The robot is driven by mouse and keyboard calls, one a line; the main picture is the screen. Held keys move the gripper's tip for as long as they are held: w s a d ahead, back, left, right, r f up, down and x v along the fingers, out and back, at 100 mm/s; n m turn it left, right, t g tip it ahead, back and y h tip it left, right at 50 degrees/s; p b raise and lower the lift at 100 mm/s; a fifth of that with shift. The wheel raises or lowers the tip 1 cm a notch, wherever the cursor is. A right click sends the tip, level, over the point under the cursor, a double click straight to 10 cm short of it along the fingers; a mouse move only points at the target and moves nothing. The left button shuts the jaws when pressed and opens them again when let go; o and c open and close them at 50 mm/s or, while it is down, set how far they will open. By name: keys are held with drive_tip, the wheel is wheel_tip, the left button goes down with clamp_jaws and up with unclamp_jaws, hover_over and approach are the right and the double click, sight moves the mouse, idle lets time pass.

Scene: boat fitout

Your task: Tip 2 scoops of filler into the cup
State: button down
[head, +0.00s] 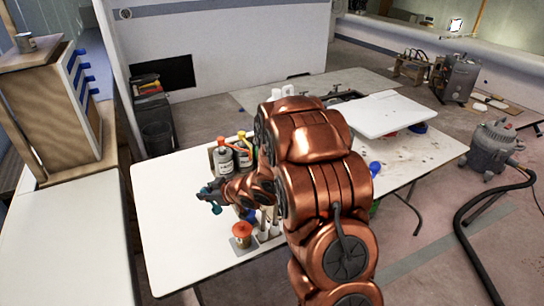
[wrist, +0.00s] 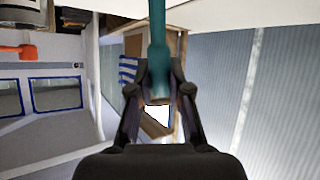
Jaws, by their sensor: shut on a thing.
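My gripper (wrist: 158,98) is shut on a teal handle (wrist: 158,45), which stands up between the two fingers in the wrist view. In the head view the teal tool (head: 211,195), apparently the scoop, sticks out to the left of my gripper, above the white table. I cannot tell whether it holds filler. A small tub with an orange-red top (head: 241,233) stands near the table's front edge, below and right of the tool. I cannot make out for sure which vessel is the cup; my arm hides part of the table.
Bottles with orange (head: 222,156) and yellow (head: 243,151) tops stand behind my gripper. White cylinders (head: 269,226) stand beside the tub. The white table (head: 170,225) is clear at left. A wooden drawer unit (head: 55,115) stands further left; a grey vacuum (head: 492,146) stands at right.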

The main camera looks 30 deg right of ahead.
drive_tip(key=shift+w+d+r+y, duration=0.15)
drive_tip(key=shift+w+d+y, duration=0.2)
drive_tip(key=shift+d, duration=0.25)
drive_tip(key=d+r+t+y+b, duration=0.2)
drive_tip(key=d, duration=1)
drive_tip(key=d+r+t+y+b, duration=0.1)
drive_tip(key=d+r+t+b, duration=0.1)
drive_tip(key=d, duration=1)
drive_tip(key=shift+d+y+b, duration=0.25)
drive_tip(key=shift+y+b, duration=0.05)
drive_tip(key=shift+y, duration=0.05)
drive_tip(key=shift+w+r, duration=0.1)
